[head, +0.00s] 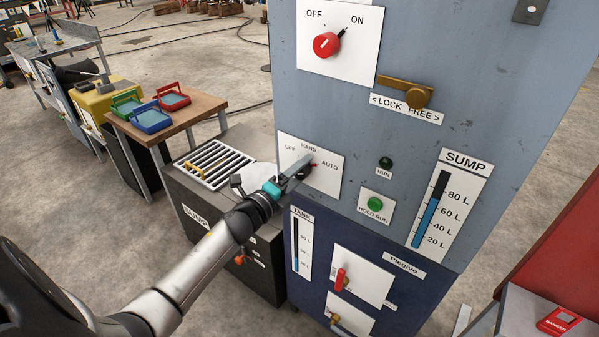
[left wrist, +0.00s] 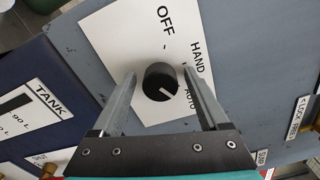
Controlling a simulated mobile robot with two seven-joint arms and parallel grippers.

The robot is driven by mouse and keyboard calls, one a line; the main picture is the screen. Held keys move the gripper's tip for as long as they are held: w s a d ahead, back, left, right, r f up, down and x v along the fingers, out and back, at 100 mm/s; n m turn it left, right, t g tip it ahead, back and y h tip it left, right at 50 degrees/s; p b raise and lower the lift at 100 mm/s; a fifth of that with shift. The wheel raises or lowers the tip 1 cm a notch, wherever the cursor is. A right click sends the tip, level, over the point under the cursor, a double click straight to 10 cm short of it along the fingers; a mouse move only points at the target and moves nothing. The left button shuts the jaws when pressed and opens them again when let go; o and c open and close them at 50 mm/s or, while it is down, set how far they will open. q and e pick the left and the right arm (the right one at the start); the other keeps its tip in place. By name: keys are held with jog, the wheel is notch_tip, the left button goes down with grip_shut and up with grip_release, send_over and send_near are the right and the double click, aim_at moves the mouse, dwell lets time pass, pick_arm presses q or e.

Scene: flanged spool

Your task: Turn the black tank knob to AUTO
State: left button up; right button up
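The black tank knob (left wrist: 160,82) sits on a white plate (left wrist: 125,38) marked OFF, HAND and AUTO. In the left wrist view its white pointer line slants toward the AUTO label. In the head view the plate (head: 333,180) is on the grey cabinet front, and the knob is mostly hidden behind my fingers. My left gripper (head: 305,163) is at the knob. In the left wrist view the left gripper (left wrist: 159,75) is open, one finger on each side of the knob, with a visible gap on both sides. My right gripper is not in view.
Above is a red OFF/ON knob (head: 326,44) and a brass latch (head: 407,92). A green button (head: 375,204) and a SUMP gauge (head: 440,205) are to the right. A TANK gauge (head: 301,244) and a red lever (head: 341,279) are below.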

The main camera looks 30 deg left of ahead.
pick_arm(q)
jog(key=s+a, duration=0.1)
jog(key=s, duration=1.4)
jog(key=shift+s, duration=0.15)
jog(key=shift+a, duration=0.1)
